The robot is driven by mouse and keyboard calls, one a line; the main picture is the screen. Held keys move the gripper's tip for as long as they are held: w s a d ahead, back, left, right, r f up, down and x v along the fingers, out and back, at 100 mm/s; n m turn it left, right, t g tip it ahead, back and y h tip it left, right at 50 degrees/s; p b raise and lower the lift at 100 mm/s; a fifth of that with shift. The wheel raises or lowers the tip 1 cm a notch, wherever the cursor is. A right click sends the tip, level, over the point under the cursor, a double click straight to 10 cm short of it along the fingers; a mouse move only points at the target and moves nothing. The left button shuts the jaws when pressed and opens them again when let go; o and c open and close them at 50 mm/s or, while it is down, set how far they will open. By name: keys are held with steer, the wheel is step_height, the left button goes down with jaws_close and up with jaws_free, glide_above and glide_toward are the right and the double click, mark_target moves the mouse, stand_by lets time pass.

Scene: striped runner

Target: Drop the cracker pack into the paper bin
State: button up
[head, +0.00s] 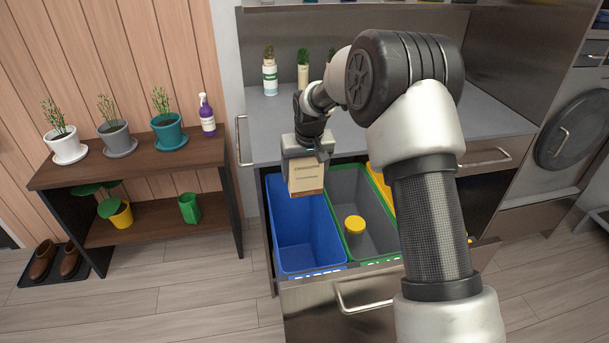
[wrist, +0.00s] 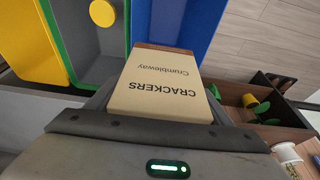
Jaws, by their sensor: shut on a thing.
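The cracker pack (head: 306,179) is a tan box with a brown lower end. It hangs upright from my gripper (head: 305,150), which is shut on its top. In the wrist view the pack (wrist: 163,85) shows the word CRACKERS, and my gripper (wrist: 160,115) covers its near end. The paper bin (head: 311,265) is the blue bin at the left of the pulled-out drawer, its label partly readable. The pack is above the back part of this bin. The blue bin also shows beyond the pack in the wrist view (wrist: 192,22).
A grey bin with a green rim (head: 372,258) stands right of the blue one and holds a yellow-lidded thing (head: 354,225). A yellow bin (head: 381,190) is partly hidden by my arm. The counter (head: 262,125) is behind. A plant shelf (head: 130,165) stands left.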

mark_target(308, 164)
steer(key=shift+f+b, duration=1.7)
steer(key=shift+f, duration=1.4)
steer(key=o, duration=1.1)
steer(key=p+v, duration=0.1)
steer(key=v, duration=1.5)
steer(key=shift+w+r+p, duration=0.1)
steer(key=shift+p, duration=0.25)
steer(key=shift+s+r, duration=0.25)
steer(key=shift+r, duration=0.35)
